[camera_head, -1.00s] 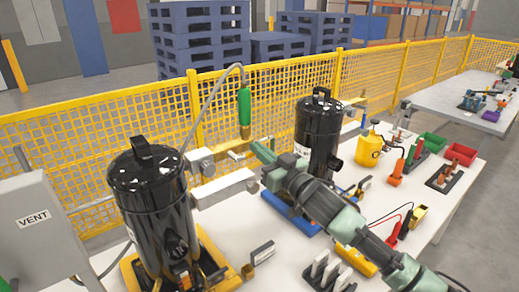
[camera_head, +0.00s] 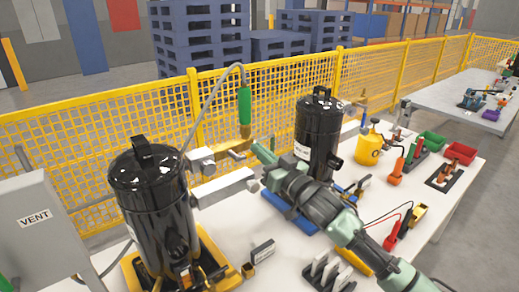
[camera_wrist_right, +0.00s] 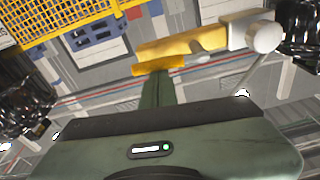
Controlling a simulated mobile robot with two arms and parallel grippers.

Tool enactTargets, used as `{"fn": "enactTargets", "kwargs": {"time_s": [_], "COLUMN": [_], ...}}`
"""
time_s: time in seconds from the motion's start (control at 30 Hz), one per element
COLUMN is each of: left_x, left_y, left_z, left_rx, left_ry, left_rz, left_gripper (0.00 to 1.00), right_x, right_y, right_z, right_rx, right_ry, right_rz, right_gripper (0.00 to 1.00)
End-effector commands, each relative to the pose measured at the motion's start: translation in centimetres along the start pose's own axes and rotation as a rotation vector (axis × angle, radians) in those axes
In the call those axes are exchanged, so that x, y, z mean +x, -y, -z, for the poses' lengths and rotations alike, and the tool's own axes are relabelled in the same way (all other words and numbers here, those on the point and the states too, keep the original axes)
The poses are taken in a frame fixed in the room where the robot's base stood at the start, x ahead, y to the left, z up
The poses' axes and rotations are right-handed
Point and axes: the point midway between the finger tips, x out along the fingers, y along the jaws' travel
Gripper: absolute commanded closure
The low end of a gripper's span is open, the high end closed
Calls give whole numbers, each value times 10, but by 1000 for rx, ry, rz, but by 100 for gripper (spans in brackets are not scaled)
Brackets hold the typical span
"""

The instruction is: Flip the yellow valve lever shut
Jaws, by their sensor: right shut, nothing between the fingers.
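The brass valve (camera_head: 240,146) sits at the end of the grey fittings between the two black compressor tanks, below the green-sleeved hose. Its yellow lever (camera_head: 236,155) is small here. In the right wrist view the lever (camera_wrist_right: 158,66) lies across the tip of my finger, next to the brass valve body (camera_wrist_right: 180,45). My right gripper (camera_head: 258,147) is shut and empty, its tip just right of the valve. In the wrist view the shut fingers (camera_wrist_right: 158,78) meet or overlap the lever; I cannot tell whether they touch. My left gripper is not in view.
A near black tank (camera_head: 150,195) stands left of the valve and a far black tank (camera_head: 318,135) right of it. The green-sleeved hose (camera_head: 245,108) hangs above. A grey VENT box (camera_head: 35,225) stands at left. Yellow mesh fence (camera_head: 110,130) runs behind.

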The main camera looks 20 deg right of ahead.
Motion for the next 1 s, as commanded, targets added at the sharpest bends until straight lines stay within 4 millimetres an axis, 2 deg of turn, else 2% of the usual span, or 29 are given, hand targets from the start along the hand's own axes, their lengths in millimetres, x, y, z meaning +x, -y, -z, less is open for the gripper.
{"fn": "enactTargets", "kwargs": {"time_s": [0.47, 1.0], "left_x": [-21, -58], "left_y": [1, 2], "left_z": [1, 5], "left_rx": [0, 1], "left_ry": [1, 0], "left_rz": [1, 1], "left_gripper": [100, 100], "right_x": [-3, -7], "right_y": [-2, 6], "right_z": [-20, -47], "right_rx": [372, 881], "right_ry": [3, 4], "right_rz": [-54, -127], "right_gripper": [100, 100]}}
